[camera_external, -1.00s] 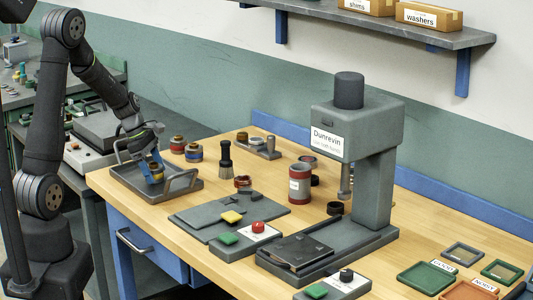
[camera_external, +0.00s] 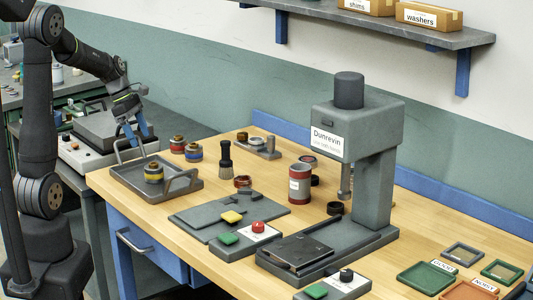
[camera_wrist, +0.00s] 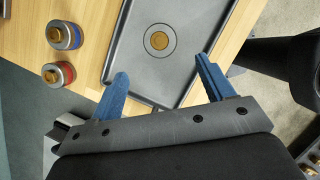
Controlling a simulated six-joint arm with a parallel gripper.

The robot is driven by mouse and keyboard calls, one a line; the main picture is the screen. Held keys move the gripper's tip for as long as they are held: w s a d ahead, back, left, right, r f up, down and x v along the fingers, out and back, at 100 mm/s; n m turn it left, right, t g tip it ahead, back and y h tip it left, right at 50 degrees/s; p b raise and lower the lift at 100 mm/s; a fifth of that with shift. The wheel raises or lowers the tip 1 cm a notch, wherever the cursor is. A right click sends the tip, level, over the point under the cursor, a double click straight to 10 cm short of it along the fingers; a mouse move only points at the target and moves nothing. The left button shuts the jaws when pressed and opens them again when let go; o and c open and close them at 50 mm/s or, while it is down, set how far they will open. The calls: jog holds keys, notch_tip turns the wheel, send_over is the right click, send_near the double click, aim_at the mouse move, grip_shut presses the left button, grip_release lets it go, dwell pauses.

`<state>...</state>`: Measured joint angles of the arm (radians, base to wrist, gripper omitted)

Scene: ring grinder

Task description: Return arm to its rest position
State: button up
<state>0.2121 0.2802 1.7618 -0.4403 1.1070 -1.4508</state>
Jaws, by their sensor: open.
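My gripper (camera_external: 138,132) is open and empty, above the back left part of the tray, with its blue fingers pointing down. In the wrist view its two blue fingers (camera_wrist: 168,82) are spread apart with nothing between the tips. A ring stack with a yellow band (camera_external: 154,172) stands in the dark handled tray (camera_external: 185,191), apart from the fingers. In the wrist view the stack shows from above as a dark disc with a brass centre (camera_wrist: 159,41).
Two ring stacks, one red (camera_external: 178,144) and one blue (camera_external: 194,152), stand beside the tray. A brush (camera_external: 226,160), a grinder labelled Dunrevin (camera_external: 375,190) and a red and grey canister (camera_external: 299,184) stand farther right. A grey device (camera_external: 88,160) is behind the arm at left.

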aim_at(154, 163)
jog(key=shift+a+r, duration=0.1)
jog(key=shift+r, duration=0.15)
jog(key=x, duration=1.2)
jog(key=shift+f, duration=0.1)
notch_tip(154, 163, up, 2)
jog(key=shift+r, duration=0.75)
